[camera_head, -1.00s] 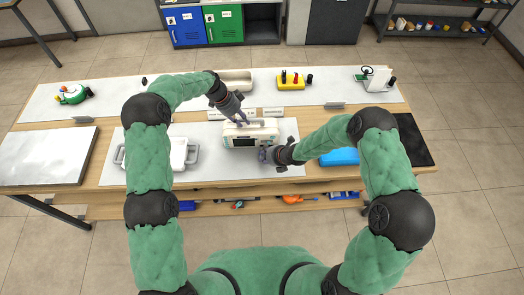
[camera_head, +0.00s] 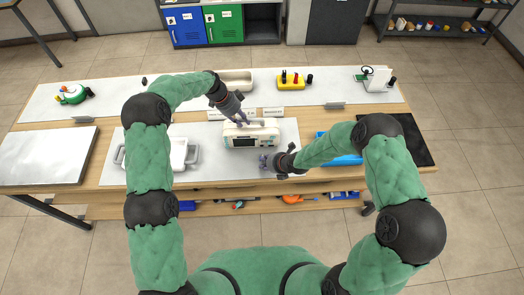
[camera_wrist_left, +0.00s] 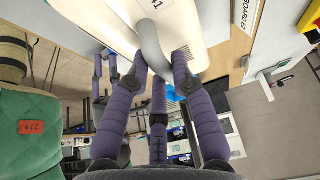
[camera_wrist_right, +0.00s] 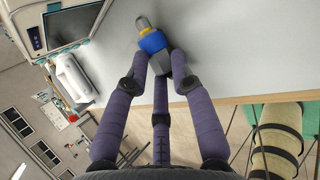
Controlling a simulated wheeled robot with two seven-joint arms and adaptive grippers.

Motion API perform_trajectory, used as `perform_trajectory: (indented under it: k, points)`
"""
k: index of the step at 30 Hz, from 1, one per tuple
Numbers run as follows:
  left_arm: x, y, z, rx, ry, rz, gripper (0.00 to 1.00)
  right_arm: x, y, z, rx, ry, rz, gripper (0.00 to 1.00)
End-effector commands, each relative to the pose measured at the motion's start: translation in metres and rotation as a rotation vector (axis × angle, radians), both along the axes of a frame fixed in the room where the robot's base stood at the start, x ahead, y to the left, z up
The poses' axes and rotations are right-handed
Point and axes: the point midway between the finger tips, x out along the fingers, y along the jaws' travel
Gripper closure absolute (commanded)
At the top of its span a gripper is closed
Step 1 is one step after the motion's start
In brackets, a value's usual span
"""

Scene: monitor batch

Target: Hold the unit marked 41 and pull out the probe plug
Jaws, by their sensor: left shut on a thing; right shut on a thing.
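The white monitor unit (camera_head: 251,138) stands on the light mat in the middle of the bench, with its screen facing me. Its top shows a partly visible mark that looks like 41 in the left wrist view (camera_wrist_left: 157,6). My left gripper (camera_head: 243,122) is shut on the unit's grey carry handle (camera_wrist_left: 152,48). My right gripper (camera_head: 266,162) is at the unit's lower right, apart from it. It is shut on the probe plug (camera_wrist_right: 152,42), which has a blue body, a yellow ring and a metal tip. The tip is free in the right wrist view.
A white unit with side handles (camera_head: 170,155) lies to the left. A blue tray (camera_head: 342,158) is to the right, partly behind my right arm. A yellow block with connectors (camera_head: 291,83) and a beige tray (camera_head: 236,77) stand at the back. Clear mat lies around my right gripper.

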Motion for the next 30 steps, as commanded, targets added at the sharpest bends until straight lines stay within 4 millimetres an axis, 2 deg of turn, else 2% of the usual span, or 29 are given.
perform_trajectory:
  k: [3,4,6,16,20,30]
  points:
    - [0.001,0.0,0.001,0.0,-0.003,0.001,1.0,0.0,0.0,0.0,0.0,0.0,0.0,1.0]
    - [0.001,0.0,0.001,0.0,-0.003,0.001,0.68,0.0,0.0,0.0,0.0,0.0,0.0,1.0]
    - [0.001,0.0,0.001,0.0,-0.003,0.001,0.49,0.0,0.0,0.0,0.0,0.0,0.0,1.0]
    - [0.0,0.0,0.001,0.0,-0.001,0.0,0.49,0.0,0.0,0.0,0.0,0.0,0.0,1.0]
    - [0.001,0.004,0.008,0.0,-0.003,0.001,0.49,0.0,0.0,0.0,0.0,0.0,0.0,1.0]
    - [0.002,0.031,0.065,0.0,-0.005,0.003,0.49,0.0,0.0,0.0,0.0,0.0,0.0,1.0]
